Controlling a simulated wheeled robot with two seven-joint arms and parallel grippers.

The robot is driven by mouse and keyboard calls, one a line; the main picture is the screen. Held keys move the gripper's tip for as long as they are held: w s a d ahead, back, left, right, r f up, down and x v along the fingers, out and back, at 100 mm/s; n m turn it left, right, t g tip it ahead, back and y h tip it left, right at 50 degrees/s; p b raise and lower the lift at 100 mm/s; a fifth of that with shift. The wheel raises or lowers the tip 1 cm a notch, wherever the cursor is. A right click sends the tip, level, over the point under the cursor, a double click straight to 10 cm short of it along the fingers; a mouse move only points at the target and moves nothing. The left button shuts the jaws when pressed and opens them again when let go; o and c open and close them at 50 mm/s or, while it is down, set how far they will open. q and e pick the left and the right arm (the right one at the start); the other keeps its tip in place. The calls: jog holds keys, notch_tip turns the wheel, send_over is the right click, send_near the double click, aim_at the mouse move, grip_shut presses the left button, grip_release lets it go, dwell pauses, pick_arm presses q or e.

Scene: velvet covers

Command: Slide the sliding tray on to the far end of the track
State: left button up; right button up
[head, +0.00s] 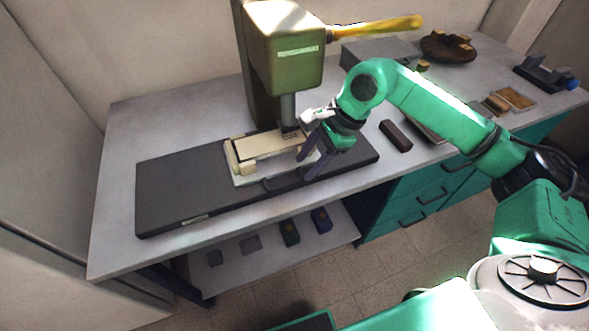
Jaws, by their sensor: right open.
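The sliding tray (240,178) is cream-coloured, with a raised pale block on it. It sits on the long dark track (180,192), right of the track's middle, under the green press (284,60). A dark curved bar, perhaps a handle, shows at its front edge. My right gripper (306,167) is open at the tray's right end, fingers pointing down. Its dark fingers overlap the tray's right end in the picture; I cannot tell whether they touch it. The gripper hides part of the tray's right end and of the track there. My left gripper is not in view.
The press has a yellow lever (380,28) reaching right. A dark block (396,135) lies right of the track. A round brown holder (447,46) and a small wooden tray (515,98) stand farther right. The track's left part is bare.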

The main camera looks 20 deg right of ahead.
aim_at(293, 181)
jog(key=x, duration=0.5)
jog(key=shift+a+f+p, duration=0.25)
jog(key=shift+f+p, duration=0.05)
jog(key=shift+p, duration=0.1)
grip_shut()
dwell(0.9)
